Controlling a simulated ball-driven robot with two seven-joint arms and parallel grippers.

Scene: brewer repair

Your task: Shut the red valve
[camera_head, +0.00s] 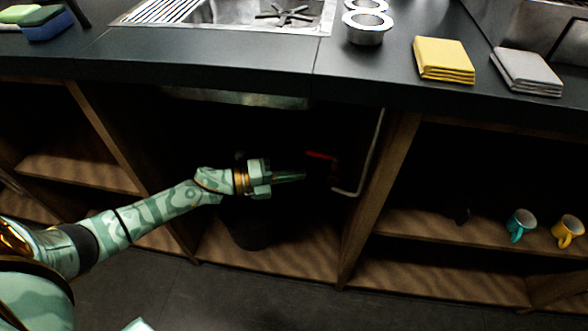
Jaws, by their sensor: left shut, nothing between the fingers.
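The red valve (320,155) shows as a small red handle in the dark cabinet under the sink, beside a pale bent pipe (371,155). My left gripper (303,176) reaches into the cabinet from the left, its fingers shut and empty. The fingertips are just left of and slightly below the red handle in the picture. A gap shows between them, and depth is hard to judge. The valve's body is lost in shadow. My right gripper is not in view.
A dark bucket-like thing (250,232) stands below my left gripper. A wooden partition (378,190) bounds the cabinet on the right. The dark countertop (230,62) overhangs it.

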